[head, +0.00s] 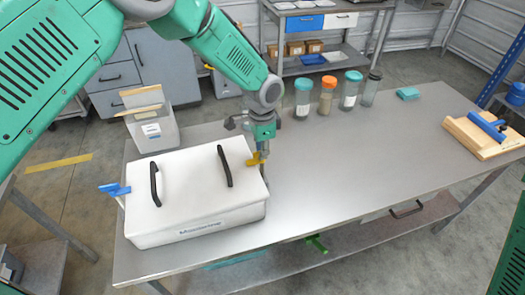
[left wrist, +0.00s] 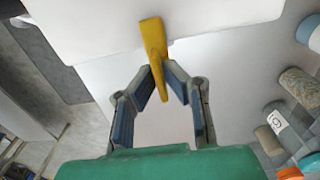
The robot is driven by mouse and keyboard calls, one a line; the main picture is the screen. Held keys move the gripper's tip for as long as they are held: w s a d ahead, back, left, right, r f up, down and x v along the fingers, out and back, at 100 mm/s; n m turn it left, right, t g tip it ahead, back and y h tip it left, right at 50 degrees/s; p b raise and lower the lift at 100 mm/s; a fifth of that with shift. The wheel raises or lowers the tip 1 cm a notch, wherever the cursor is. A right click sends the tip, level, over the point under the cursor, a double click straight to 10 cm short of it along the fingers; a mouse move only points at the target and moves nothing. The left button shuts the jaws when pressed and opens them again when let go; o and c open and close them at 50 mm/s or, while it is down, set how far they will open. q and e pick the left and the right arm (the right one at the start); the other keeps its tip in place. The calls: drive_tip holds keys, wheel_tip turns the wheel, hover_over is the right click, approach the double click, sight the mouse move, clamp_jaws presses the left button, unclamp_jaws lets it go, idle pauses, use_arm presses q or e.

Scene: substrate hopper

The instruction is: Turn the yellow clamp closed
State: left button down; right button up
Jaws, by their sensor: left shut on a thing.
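The yellow clamp (head: 255,159) sits on the right side of a white lidded box (head: 195,192) with two black handles. In the left wrist view the yellow clamp (left wrist: 152,42) is a long lever against the white box edge. My left gripper (head: 262,150) is at the clamp from above, and in the left wrist view its two fingertips (left wrist: 160,72) are shut on the lever's lower part. A blue clamp (head: 114,189) sticks out at the box's left side. My right gripper is not in view.
The box stands on the left of a grey metal table (head: 345,170). Several jars, one with an orange lid (head: 329,82), stand along the back edge. A teal block (head: 408,93) and a wooden board with a blue handle (head: 485,133) lie right. The table's middle is clear.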

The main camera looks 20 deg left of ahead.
use_arm(q)
drive_tip(key=shift+w+r+m, duration=0.2)
drive_tip(key=shift+w+m, duration=0.05)
drive_tip(key=shift+m, duration=0.05)
drive_tip(key=c, duration=1.7)
unclamp_jaws()
drive_tip(key=shift+s+f, duration=0.1)
wheel_tip(320, 180, up, 12)
drive_tip(key=shift+f, duration=0.1)
